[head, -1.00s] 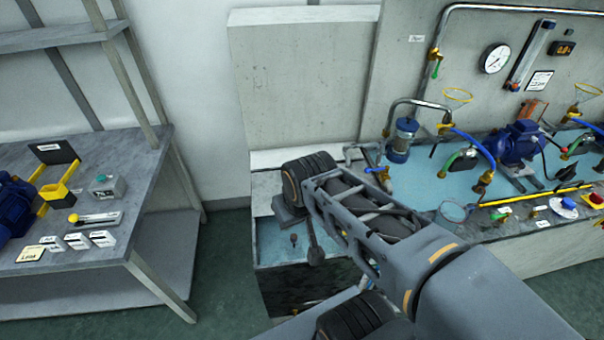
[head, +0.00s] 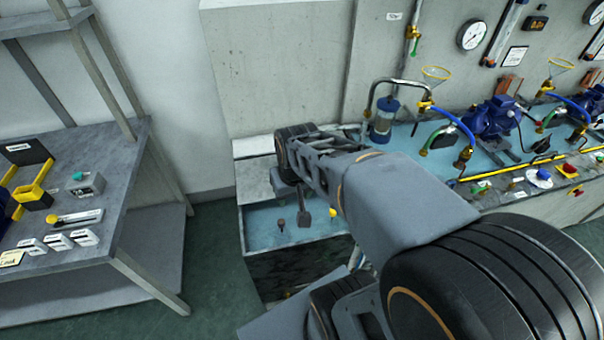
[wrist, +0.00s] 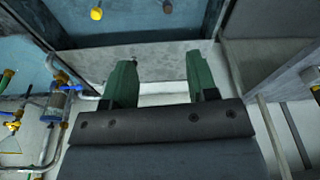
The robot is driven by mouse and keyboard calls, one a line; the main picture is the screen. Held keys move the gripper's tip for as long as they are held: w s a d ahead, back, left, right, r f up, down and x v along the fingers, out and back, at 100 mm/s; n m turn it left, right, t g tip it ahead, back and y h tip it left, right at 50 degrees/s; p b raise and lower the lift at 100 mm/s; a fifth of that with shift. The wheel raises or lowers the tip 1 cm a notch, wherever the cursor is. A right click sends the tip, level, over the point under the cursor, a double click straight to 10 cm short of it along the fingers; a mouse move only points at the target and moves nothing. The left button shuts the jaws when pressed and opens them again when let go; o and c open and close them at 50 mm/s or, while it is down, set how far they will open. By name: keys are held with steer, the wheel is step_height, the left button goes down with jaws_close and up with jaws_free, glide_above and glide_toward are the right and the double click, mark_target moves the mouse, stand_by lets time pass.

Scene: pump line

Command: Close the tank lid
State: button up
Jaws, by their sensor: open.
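The tank is the box below my wrist in the head view, with a blue inner surface (head: 262,232) and a dark front (head: 290,268). A flat grey slab (head: 256,184) lies along its back edge; I cannot tell whether this is the lid. In the wrist view, my gripper (wrist: 161,60) has two green fingers spread apart with nothing between them. A grey slab (wrist: 150,58) lies beyond the fingertips; I cannot tell whether they touch it. In the head view my wrist partly hides the tank's back and the fingers are hard to make out.
A brown knob (wrist: 168,6) and a yellow knob (wrist: 97,14) stand at the blue surface. Pipes and a blue-capped filter (head: 382,120) stand on the bench to the right, with blue pumps (head: 492,118) beyond. A side table (head: 90,215) stands left, with open floor between.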

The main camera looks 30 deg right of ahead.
steer(key=w+d+f+m, duration=0.2)
steer(key=w+d+m, duration=0.4)
steer(key=w+d, duration=0.2)
steer(key=w+d+f+m, duration=0.3)
steer(key=w+d+m, duration=0.4)
steer(key=w, duration=0.1)
steer(key=shift+y, duration=0.4)
steer(key=f, duration=0.4)
steer(key=w+f, duration=0.1)
steer(key=f, duration=0.3)
steer(key=w+f, duration=0.1)
steer(key=f, duration=0.3)
steer(key=shift+w+a+f, duration=0.15)
steer(key=shift+a+f, duration=0.2)
steer(key=shift+c, duration=0.4)
jaws_close()
